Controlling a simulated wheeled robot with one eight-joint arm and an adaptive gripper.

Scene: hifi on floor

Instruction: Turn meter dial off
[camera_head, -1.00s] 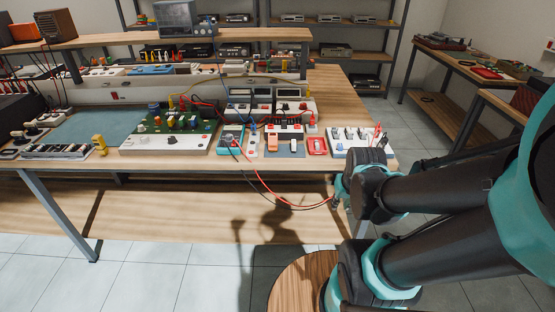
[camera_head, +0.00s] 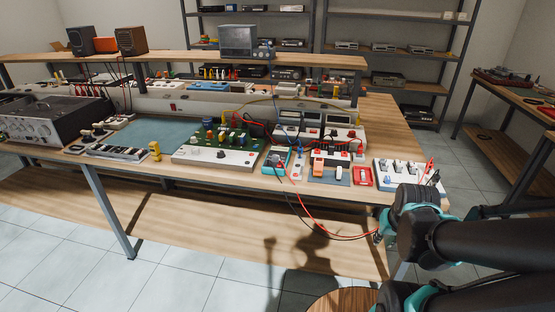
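A small teal handheld meter (camera_head: 275,161) lies on the wooden workbench (camera_head: 330,192), right of a circuit board (camera_head: 219,140). Red and black leads (camera_head: 307,212) run from it over the bench's front edge. Its dial is too small to read. My gripper (camera_head: 382,226) is at the bench's front right edge, to the right of the meter and apart from it. Only its teal tip parts show, beside my dark wrist, so its opening is hidden.
An orange device (camera_head: 319,168), a red box (camera_head: 361,176) and a white switch panel (camera_head: 403,173) stand right of the meter. A yellow item (camera_head: 154,151) stands left of the board. A raised shelf (camera_head: 180,62) crosses the bench's back.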

